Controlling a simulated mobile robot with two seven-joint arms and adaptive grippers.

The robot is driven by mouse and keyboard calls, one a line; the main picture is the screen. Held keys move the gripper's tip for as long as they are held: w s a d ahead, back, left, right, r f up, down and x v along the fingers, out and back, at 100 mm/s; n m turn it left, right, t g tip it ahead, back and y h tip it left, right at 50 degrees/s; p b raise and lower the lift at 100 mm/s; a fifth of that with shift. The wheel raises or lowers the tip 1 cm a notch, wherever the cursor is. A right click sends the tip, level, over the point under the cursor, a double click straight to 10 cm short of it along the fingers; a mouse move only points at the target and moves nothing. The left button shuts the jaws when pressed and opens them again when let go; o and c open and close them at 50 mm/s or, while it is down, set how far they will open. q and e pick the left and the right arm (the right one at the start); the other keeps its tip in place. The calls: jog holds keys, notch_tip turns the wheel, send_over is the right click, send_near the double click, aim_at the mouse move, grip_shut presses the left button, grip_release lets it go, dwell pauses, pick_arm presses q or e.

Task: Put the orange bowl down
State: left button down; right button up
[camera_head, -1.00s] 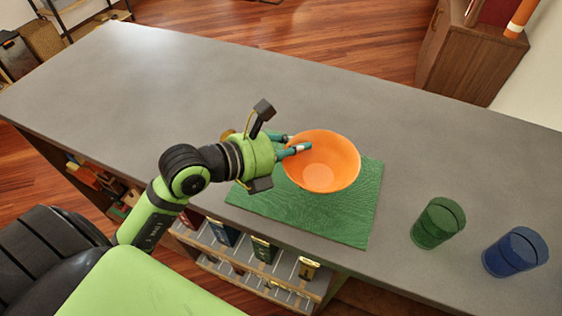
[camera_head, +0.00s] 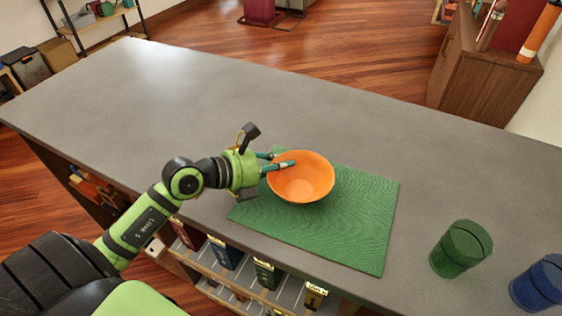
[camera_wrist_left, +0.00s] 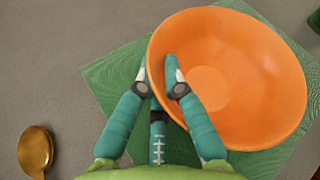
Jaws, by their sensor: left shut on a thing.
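The orange bowl (camera_head: 301,184) is upright over the upper left part of the green mat (camera_head: 345,225) in the head view. My left gripper (camera_head: 281,162) is shut on the bowl's left rim, one finger inside and one outside. In the left wrist view the bowl (camera_wrist_left: 235,85) fills the right half, with the fingertips (camera_wrist_left: 157,68) on either side of its rim. The mat (camera_wrist_left: 110,85) shows beneath it. I cannot tell for sure whether the bowl's base touches the mat. My right gripper is not in view.
A green cup (camera_head: 461,249) and a blue cup (camera_head: 540,284) stand right of the mat on the grey counter (camera_head: 180,110). A gold spoon (camera_wrist_left: 36,150) lies at lower left in the left wrist view. The counter's far left is clear.

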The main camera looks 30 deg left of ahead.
pick_arm(q)
jog(key=shift+f, duration=0.15)
jog(key=c, duration=1.4)
grip_release()
jog(key=shift+o, duration=0.2)
jog(key=shift+s+r, duration=0.1)
jog(key=shift+r, duration=0.1)
jog(key=b+v, duration=0.3)
jog(key=v, duration=0.7)
jog(key=shift+s+a, duration=0.2)
jog(key=shift+s, duration=0.1)
jog(key=shift+s+a+r, duration=0.25)
jog(key=shift+s, duration=0.25)
